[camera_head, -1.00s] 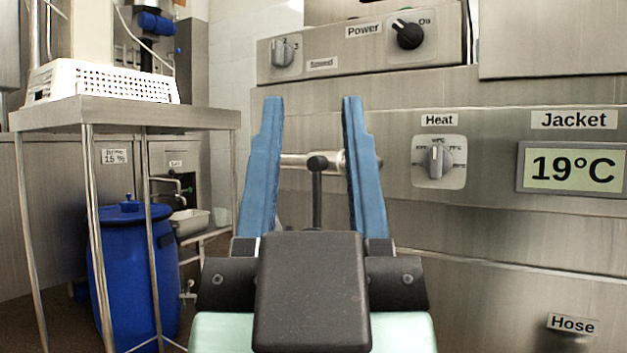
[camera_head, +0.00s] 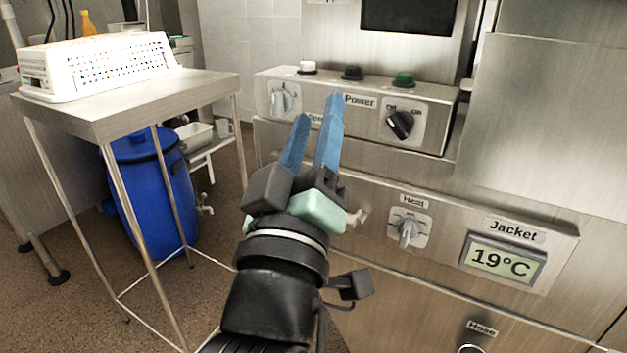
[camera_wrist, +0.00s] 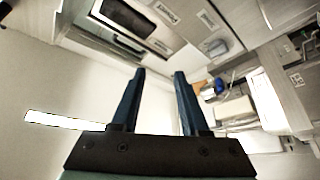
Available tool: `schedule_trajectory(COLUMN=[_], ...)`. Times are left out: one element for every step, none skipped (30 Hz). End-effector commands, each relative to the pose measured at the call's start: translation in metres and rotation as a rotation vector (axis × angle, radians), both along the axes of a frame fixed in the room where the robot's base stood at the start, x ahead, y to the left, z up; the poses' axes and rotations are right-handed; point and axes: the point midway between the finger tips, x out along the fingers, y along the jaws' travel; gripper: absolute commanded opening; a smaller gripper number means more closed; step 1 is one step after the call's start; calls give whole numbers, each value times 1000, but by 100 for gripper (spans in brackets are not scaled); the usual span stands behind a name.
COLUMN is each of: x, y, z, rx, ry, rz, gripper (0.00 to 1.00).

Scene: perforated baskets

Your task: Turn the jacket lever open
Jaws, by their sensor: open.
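My gripper (camera_head: 318,108) is open and empty. Its two blue fingers point up and away, in front of the steel machine. The jacket lever itself does not show clearly; my gripper and wrist cover that area in the head view. A small metal pipe end (camera_head: 357,215) shows just right of my gripper, left of the Heat knob (camera_head: 408,230). The Jacket display (camera_head: 502,258) reads 19°C. In the wrist view my gripper (camera_wrist: 160,72) has nothing between its fingers, and I cannot make out the lever there.
The power panel (camera_head: 362,125) juts out with knobs and buttons behind the fingers. At left a steel table (camera_head: 110,105) carries a white perforated basket (camera_head: 100,68). A blue barrel (camera_head: 150,190) stands beneath. A Hose label (camera_head: 482,327) is at lower right. Floor between is clear.

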Motion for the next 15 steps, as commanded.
schedule_trajectory(x=[14, 20, 25, 28, 29, 28, 26, 22, 17, 12, 6, -2, -8, -14, -22], y=[5, 7, 9, 11, 13, 15, 18, 20, 22, 24, 27, 29, 31, 33, 35], z=[-11, -25, -45, -60, -75, -94, -107, -120, -136, -147, -157, -169, -178, -185, -194], rx=[-142, -238, -377, -487, -600, -756, -878, -1003, -1170, -1296, -1420, -1580, -1692, -1799, -1927], ry=[120, 184, 270, 333, 395, 472, 526, 577, 636, 675, 707, 742, 762, 778, 789], rz=[-76, -125, -186, -227, -264, -310, -339, -366, -397, -417, -434, -453, -465, -476, -488], gripper=[44, 44, 44, 44, 44, 44, 44, 44, 44, 44, 44, 44, 44, 44, 44])
